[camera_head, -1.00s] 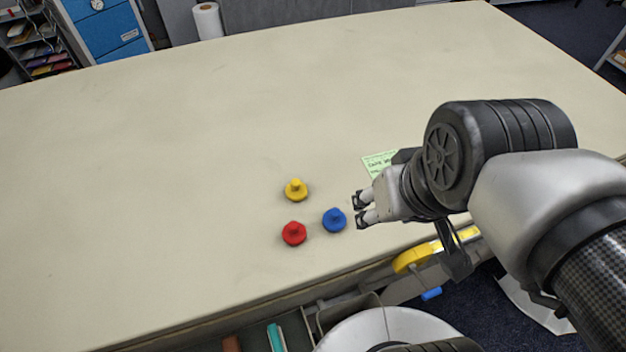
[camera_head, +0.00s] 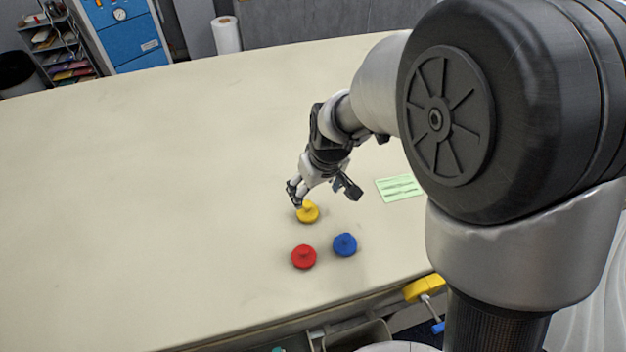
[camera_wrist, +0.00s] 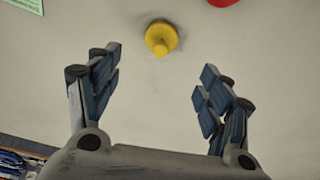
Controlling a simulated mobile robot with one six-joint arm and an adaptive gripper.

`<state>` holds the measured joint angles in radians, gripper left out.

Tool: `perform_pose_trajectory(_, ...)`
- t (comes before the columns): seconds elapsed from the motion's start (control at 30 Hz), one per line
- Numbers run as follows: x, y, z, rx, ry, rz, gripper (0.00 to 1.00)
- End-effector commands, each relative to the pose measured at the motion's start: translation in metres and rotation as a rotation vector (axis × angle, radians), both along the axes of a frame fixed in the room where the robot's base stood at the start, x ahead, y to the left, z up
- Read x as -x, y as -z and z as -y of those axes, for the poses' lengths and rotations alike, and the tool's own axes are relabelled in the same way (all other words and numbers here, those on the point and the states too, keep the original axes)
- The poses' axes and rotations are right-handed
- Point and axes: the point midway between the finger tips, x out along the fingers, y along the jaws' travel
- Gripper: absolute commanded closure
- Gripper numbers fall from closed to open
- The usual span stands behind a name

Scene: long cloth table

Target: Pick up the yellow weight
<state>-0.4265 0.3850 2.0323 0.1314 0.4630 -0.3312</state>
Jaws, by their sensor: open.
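The yellow weight (camera_head: 309,213) stands on the table, a round disc with a knob on top. My gripper (camera_head: 295,193) is at its upper left in the head view, close to it and partly in front of its edge. In the wrist view the yellow weight (camera_wrist: 161,38) lies beyond the fingertips, roughly centred between the two spread fingers. My gripper (camera_wrist: 158,78) is open and nothing is between its fingers.
A red weight (camera_head: 304,257) and a blue weight (camera_head: 345,245) stand nearer the table's front edge. A green printed card (camera_head: 399,188) lies to the right. The cloth table (camera_head: 150,200) is clear to the left and behind. A paper roll (camera_head: 227,36) stands at the back.

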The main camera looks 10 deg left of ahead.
Motion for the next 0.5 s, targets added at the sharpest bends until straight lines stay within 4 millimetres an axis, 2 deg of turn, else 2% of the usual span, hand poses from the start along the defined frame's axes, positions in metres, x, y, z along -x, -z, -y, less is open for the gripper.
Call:
perform_pose_trajectory(0.03, -0.002, 0.016, -0.002, 0.002, 0.001, -0.005, 0.28)
perform_pose_trajectory(0.3, -0.014, 0.068, -0.01, 0.002, 0.001, -0.003, 0.28)
perform_pose_trajectory(0.5, -0.018, 0.083, -0.014, 0.0, 0.001, 0.0, 0.28)
